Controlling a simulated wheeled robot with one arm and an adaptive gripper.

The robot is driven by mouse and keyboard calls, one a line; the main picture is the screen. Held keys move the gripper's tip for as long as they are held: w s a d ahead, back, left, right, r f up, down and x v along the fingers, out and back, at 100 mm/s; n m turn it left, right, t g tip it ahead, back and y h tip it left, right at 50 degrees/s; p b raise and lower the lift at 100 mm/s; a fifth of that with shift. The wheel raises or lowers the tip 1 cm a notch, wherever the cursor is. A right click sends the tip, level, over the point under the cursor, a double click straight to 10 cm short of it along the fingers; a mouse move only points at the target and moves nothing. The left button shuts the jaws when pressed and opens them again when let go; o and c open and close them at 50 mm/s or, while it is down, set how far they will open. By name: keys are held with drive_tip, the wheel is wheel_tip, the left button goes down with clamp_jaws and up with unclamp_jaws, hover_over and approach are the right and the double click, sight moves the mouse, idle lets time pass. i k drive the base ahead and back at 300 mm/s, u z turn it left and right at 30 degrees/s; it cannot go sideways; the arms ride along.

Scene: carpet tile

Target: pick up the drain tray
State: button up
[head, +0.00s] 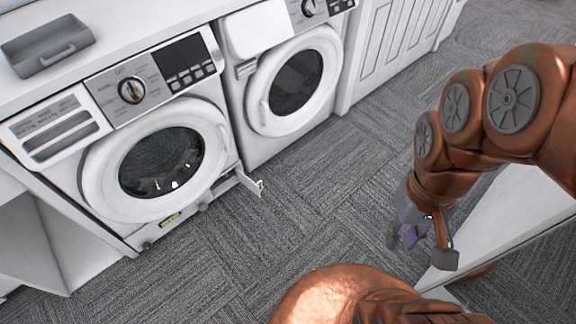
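A grey, shallow rectangular tray (28,46), which looks like the drain tray, lies on the white counter at the upper left in the head view. It has raised walls and a handle on its near side. My gripper (420,248) is at the right, pointing down over the carpet, far from the tray. Its dark fingertips look spread apart. A small purple-grey part shows between them, and I cannot tell if it belongs to the gripper.
Two white front-loading machines (212,113) stand under the counter (110,22). A small flap (249,184) hangs open low on the nearer one. A white surface (510,215) lies beneath my arm. Grey carpet (300,205) between is clear.

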sight(28, 54)
drive_tip(key=z, duration=0.15)
drive_tip(key=i, duration=2.4)
drive_tip(key=u, duration=4.2)
drive_tip(key=k, duration=0.5)
drive_tip(key=z, duration=1.1)
